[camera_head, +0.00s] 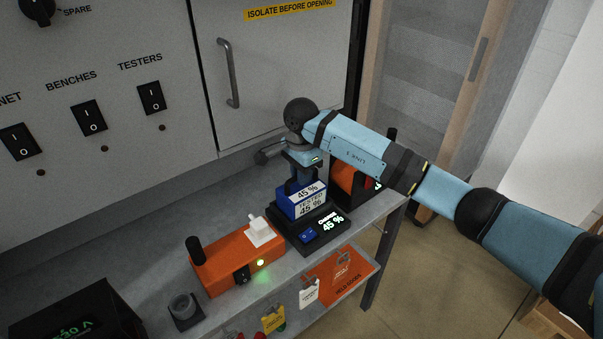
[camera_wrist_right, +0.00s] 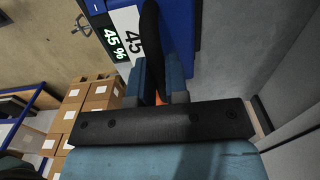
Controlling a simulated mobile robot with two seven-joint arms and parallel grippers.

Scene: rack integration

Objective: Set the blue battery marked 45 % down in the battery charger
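The blue battery marked 45 % (camera_head: 302,202) stands upright in the black battery charger (camera_head: 288,232), whose lit display reads 45 %. The battery's underside is hidden, so I cannot see the contacts. My right gripper (camera_head: 299,183) is above the battery, with its fingers on both sides of the black handle. In the right wrist view, the handle (camera_wrist_right: 151,45) runs between the fingertips (camera_wrist_right: 157,80), beside the battery's blue side (camera_wrist_right: 183,28), and the fingers look closed on it. My left gripper is in neither view.
An orange device (camera_head: 230,268) with a white plug and a green light stands left of the charger. Another orange item (camera_head: 346,178) stands behind it. A black box (camera_head: 75,312) is at the front left. The grey cabinet (camera_head: 275,80) closes off the back.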

